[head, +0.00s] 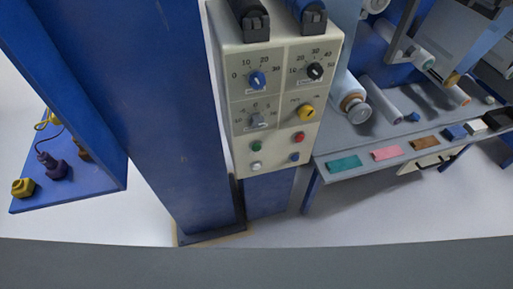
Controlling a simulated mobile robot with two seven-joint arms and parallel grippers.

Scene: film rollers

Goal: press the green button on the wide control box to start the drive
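The wide control box (239,103) is a cream panel mounted on a blue frame, in the upper middle of the head view. The green button (257,146) sits low on its left half. A white button (256,165) is just below it. A red button (299,137) and a blue button (294,157) are to its right. Above them are a blue dial (257,80), a black dial (315,71), a grey knob (257,121) and a yellow knob (306,112). Neither of my grippers shows in the view.
A wide blue column (165,110) stands left of the box. A blue shelf (95,185) at far left holds yellow and purple items. At right, a grey table (375,145) carries coloured pads under metal rollers (380,100). Pale floor (380,210) lies open in front.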

